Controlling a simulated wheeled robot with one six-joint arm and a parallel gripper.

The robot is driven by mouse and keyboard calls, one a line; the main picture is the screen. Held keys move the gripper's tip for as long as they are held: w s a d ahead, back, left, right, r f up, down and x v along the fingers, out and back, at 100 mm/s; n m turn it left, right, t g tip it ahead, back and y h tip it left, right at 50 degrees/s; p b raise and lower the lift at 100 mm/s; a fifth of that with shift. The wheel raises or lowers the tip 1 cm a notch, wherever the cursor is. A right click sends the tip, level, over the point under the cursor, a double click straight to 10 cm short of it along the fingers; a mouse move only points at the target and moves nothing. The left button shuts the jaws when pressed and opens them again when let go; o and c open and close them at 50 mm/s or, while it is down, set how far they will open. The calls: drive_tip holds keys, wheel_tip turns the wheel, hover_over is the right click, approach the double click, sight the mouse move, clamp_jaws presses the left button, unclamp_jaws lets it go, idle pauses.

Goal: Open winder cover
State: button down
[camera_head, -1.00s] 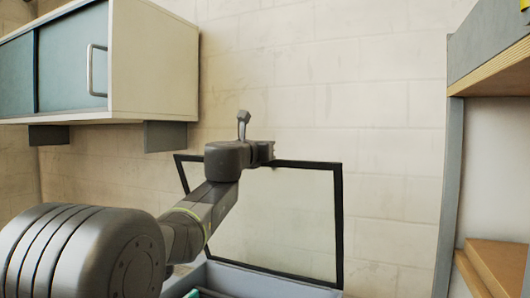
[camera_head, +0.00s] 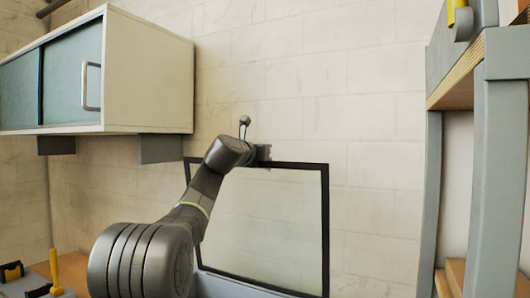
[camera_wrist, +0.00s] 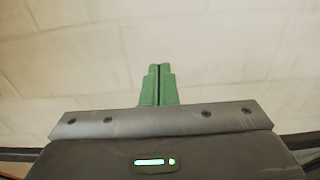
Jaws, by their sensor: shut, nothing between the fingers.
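The winder cover (camera_head: 265,222), a clear panel in a black frame, stands raised and nearly upright above a grey box-like body, in front of the wall. My gripper, seen in the wrist view (camera_wrist: 159,70), is shut and empty, its two green fingers side by side against the wall. In the head view my wrist is at the cover's top edge, hiding part of it; the fingertips are hidden there. Dark bars, probably the cover's frame (camera_wrist: 300,140), show at both sides in the wrist view. I cannot tell whether my gripper touches the cover.
A wall cabinet (camera_head: 150,75) with sliding doors hangs at the upper left. A grey-framed wooden shelf unit (camera_head: 497,180) stands at the right. A wooden surface with a yellow-handled item (camera_head: 55,270) lies at the lower left. The wall behind is bare.

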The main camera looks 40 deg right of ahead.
drive_tip(key=shift+w+d+f+y, duration=0.15)
drive_tip(key=shift+d+f, duration=0.2)
drive_tip(key=shift+f, duration=0.2)
drive_tip(key=shift+w+d+f+y, duration=0.1)
drive_tip(key=shift+d+f+y, duration=0.05)
drive_tip(key=shift+d+f, duration=0.3)
drive_tip(key=shift+a, duration=0.15)
drive_tip(key=r+b+v, duration=0.1)
drive_tip(key=b+v, duration=0.4)
drive_tip(key=v, duration=0.9)
drive_tip(key=shift+a+r, duration=0.2)
drive_tip(key=shift+r, duration=0.15)
drive_tip(key=shift+d, duration=0.15)
drive_tip(key=p+x, duration=0.1)
drive_tip(key=x, duration=0.3)
drive_tip(key=p+x, duration=0.1)
drive_tip(key=x, duration=0.2)
drive_tip(key=p+x, duration=0.1)
drive_tip(key=x, duration=0.3)
drive_tip(key=shift+d+f+p, duration=0.35)
drive_tip(key=shift+f+p, duration=0.05)
drive_tip(key=shift+f, duration=0.05)
